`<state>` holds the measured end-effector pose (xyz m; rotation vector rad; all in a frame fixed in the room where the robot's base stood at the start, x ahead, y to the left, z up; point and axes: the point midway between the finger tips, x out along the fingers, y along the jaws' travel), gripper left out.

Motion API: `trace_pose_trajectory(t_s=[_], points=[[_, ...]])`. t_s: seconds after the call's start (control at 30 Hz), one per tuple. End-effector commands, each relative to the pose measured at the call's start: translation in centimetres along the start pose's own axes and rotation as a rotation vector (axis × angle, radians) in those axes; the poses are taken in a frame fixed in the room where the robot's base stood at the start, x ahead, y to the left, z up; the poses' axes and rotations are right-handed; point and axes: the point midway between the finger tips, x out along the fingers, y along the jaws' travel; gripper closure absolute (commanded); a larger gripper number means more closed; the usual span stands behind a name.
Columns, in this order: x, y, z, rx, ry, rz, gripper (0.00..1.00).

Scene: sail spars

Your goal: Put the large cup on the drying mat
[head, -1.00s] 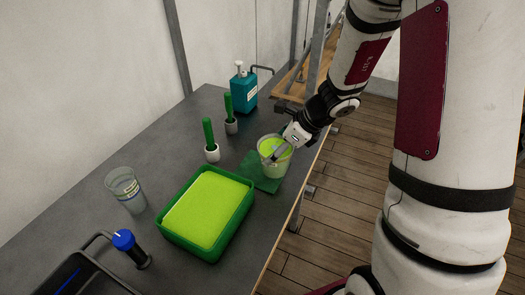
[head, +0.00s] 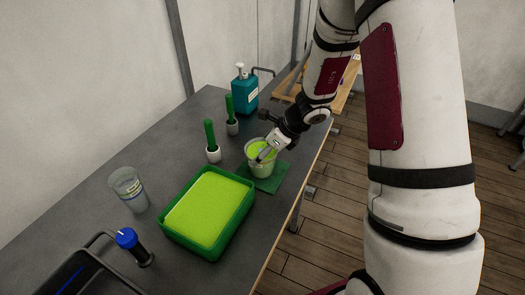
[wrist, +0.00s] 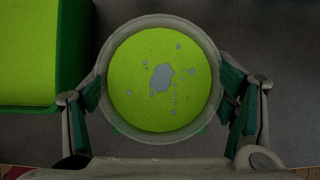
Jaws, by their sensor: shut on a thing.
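My gripper (head: 263,154) is shut on a pale, clear-sided cup (head: 260,167) with bright green inside. In the wrist view the cup (wrist: 160,78) is seen from above, between my two fingers (wrist: 162,105), with grey patches on the green. The cup looks upright, over the far left part of the flat dark green mat (head: 270,186). I cannot tell whether its base touches the mat. Another clear cup (head: 128,190), with a printed band, stands empty-looking at the left of the counter.
A green tub (head: 215,245) filled with bright green stands left of the mat. A blue-topped tap (head: 126,239) is at front left. The counter's edge lies close right of the mat.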

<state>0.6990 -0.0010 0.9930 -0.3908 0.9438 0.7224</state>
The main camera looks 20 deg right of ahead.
Motion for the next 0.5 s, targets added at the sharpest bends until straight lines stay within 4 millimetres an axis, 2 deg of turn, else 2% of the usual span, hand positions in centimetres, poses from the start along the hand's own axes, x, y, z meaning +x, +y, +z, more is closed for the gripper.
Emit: trace_pose_trajectory(t_s=[0.1, 0.13, 0.2, 0.5], points=[[0.27, -0.08, -0.09, 0.001, -0.001, -0.001, 0.75], [0.26, -0.04, -0.14, 0.001, 0.000, 0.000, 0.18], [0.21, -0.01, -0.13, 0.001, 0.000, 0.000, 0.02], [0.19, 0.00, -0.13, 0.000, 0.000, 0.000, 0.02]])
